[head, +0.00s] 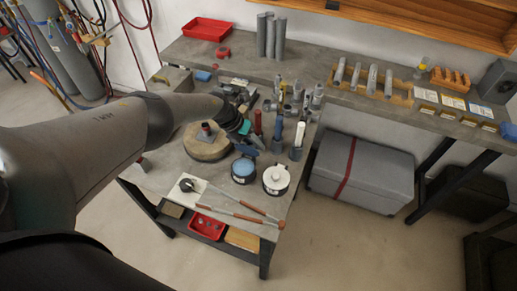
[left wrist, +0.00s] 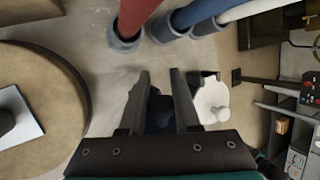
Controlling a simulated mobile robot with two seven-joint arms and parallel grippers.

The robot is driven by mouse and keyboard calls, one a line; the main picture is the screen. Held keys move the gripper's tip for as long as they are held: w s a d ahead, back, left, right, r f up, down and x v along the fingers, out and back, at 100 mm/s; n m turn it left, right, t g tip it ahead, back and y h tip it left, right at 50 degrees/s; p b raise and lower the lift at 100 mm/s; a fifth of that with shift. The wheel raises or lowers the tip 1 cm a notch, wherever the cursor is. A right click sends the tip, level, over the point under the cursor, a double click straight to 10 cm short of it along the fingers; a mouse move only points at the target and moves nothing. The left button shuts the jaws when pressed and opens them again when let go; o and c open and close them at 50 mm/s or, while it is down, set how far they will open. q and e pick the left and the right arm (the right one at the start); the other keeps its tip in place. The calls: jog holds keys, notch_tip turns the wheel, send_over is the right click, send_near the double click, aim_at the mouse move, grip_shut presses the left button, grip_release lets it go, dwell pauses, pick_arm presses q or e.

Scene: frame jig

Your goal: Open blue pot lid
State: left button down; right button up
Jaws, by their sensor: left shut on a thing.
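The blue pot (head: 243,172) stands near the table's front edge, dark-sided with a round light-blue top face. My left gripper (head: 246,143) is just above and behind it in the head view. In the left wrist view the two fingers (left wrist: 160,88) close around a dark blue piece (left wrist: 159,112), which I take to be the blue pot lid. It also shows in the head view (head: 244,150), tilted and apart from the pot's top. Most of the lid is hidden by the gripper. My right gripper is not in view.
A white pot (head: 276,179) stands right of the blue pot. A round wooden board (head: 206,151) lies to the left. Upright tools in holders (head: 297,141) stand close behind right. A white board (head: 191,186) and orange-handled rods (head: 235,213) lie in front.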

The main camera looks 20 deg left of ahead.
pick_arm(q)
jog(key=shift+w+f+g+b, duration=0.2)
jog(key=shift+g+b, duration=0.1)
jog(key=shift+b, duration=0.25)
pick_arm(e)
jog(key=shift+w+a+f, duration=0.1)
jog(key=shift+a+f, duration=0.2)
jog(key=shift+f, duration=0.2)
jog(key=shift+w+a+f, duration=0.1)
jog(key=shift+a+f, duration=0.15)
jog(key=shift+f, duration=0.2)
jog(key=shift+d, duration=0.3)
